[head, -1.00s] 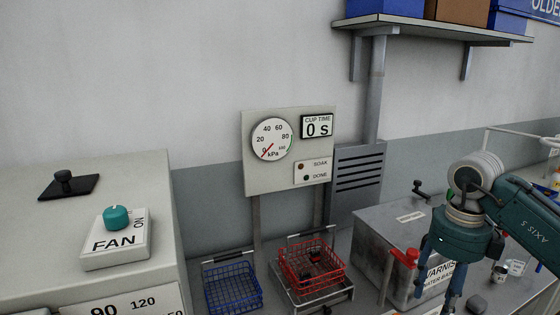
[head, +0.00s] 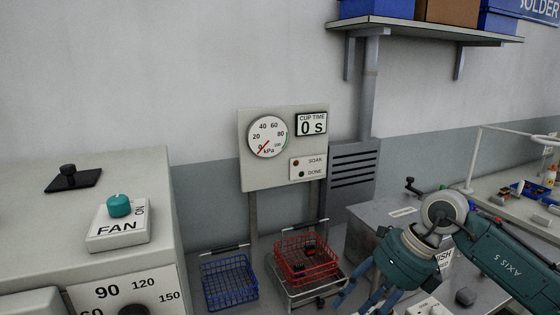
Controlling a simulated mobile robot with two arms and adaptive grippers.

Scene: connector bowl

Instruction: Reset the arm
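My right arm comes in from the right edge. Its teal gripper (head: 362,298) points down and to the left at the bottom of the head view. Its blue fingers look spread apart, with nothing seen between them, and the tips reach the lower picture edge. It is in front of and to the right of the red wire basket (head: 322,262), apart from it in the picture. The basket holds small dark parts and sits on a metal stand. My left gripper is not in view.
A grey metal box (head: 365,232) is behind my arm. A fan switch (head: 118,232) sits on the left cabinet. A shelf (head: 430,30) is above.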

